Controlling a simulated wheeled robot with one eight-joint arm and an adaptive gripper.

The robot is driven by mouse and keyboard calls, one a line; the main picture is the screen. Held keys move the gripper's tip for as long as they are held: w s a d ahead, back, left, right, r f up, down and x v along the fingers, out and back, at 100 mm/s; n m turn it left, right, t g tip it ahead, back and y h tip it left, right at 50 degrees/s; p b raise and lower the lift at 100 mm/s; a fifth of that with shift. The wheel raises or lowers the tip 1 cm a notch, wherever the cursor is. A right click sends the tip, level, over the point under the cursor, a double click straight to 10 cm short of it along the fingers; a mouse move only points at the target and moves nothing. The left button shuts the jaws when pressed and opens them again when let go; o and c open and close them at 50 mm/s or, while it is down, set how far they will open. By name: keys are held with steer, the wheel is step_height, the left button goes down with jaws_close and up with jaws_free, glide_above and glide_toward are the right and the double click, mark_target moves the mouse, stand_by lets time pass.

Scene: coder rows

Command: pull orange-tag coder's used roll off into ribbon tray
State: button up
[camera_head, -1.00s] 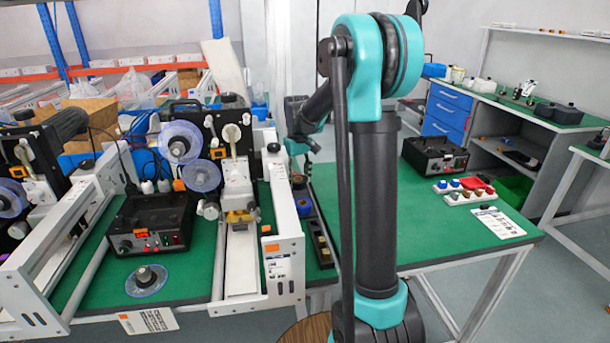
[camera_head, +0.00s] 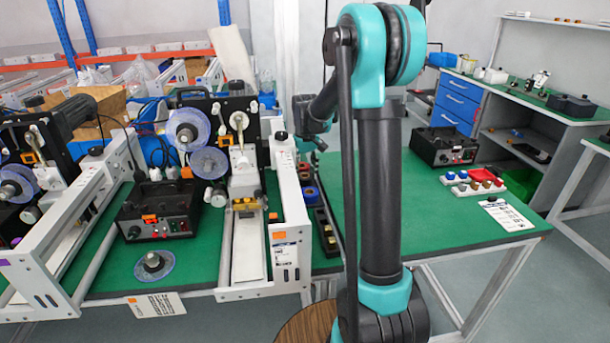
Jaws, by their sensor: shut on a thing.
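The orange-tag coder (camera_head: 248,150) stands on the green bench at left centre, with an orange tag (camera_head: 278,236) on its white frame. Two clear bluish discs are on its black plate, an upper one (camera_head: 187,130) and a lower one (camera_head: 208,163). Another clear disc with a dark hub (camera_head: 153,266) lies flat on the bench in front. A narrow dark tray (camera_head: 325,235) right of the coder holds small items, among them a blue ring; I cannot tell whether it is the ribbon tray. My arm's wrist shows above this tray's far end; my gripper's fingers are hidden.
A black control box (camera_head: 158,212) stands inside the coder frame. A second coder (camera_head: 45,150) stands at far left. On the right bench are another black box (camera_head: 443,147), a white strip with coloured caps (camera_head: 472,184) and a card (camera_head: 507,215). Clear green surface lies between.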

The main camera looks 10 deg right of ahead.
steer(key=shift+f, duration=0.35)
steer(key=o, duration=1.2)
steer(key=shift+c, duration=0.2)
